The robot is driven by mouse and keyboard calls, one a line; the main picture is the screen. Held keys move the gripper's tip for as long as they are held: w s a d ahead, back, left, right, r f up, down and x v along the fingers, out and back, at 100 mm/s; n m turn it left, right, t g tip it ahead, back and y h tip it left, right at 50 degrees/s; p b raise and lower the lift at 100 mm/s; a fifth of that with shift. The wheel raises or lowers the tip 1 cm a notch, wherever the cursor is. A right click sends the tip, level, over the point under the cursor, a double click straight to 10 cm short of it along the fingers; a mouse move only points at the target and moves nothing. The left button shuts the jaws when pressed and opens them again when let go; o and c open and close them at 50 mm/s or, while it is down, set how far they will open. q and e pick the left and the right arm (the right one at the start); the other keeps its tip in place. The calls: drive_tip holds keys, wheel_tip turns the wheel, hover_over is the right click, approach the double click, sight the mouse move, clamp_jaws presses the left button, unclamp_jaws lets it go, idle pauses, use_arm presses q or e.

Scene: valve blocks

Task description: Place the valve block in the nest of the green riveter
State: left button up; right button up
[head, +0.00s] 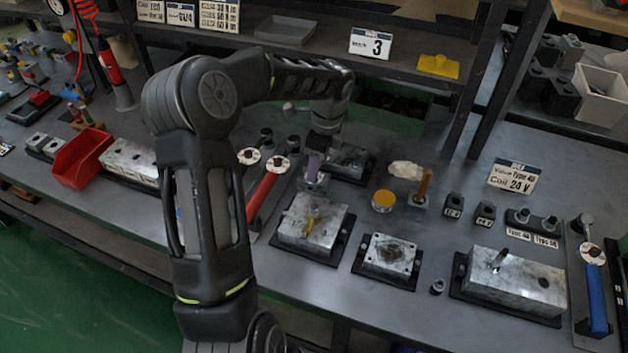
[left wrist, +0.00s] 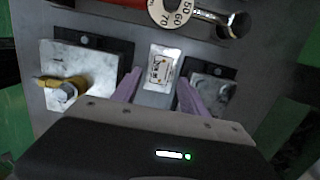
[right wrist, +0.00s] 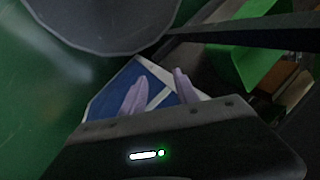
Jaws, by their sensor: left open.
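A small pale metal block with printed marks, which looks like the valve block, sits on the bench (head: 313,180); it also shows in the left wrist view (left wrist: 164,66). My left gripper (head: 316,163) is open above it. In the left wrist view the purple fingers (left wrist: 159,78) stand on either side of the block with gaps. The right gripper (right wrist: 159,76) shows only in the right wrist view, open and empty. I cannot make out a green riveter or its nest in any view.
Metal fixture plates (head: 312,222) and (head: 390,257) stand close to the block. A red-handled torque wrench (head: 262,196) lies left of it. A larger metal block (head: 513,281) and a blue-handled wrench (head: 596,290) are at the right. A red bin (head: 82,158) stands at the left.

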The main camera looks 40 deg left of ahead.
use_arm(q)
drive_tip(key=shift+a+f+p, duration=0.25)
drive_tip(key=shift+f+p, duration=0.05)
drive_tip(key=shift+f, duration=1)
drive_tip(key=shift+a+f+p, duration=0.2)
drive_tip(key=shift+f+p, duration=0.1)
drive_tip(key=shift+f, duration=1)
clamp_jaws()
drive_tip(key=shift+r, duration=0.1)
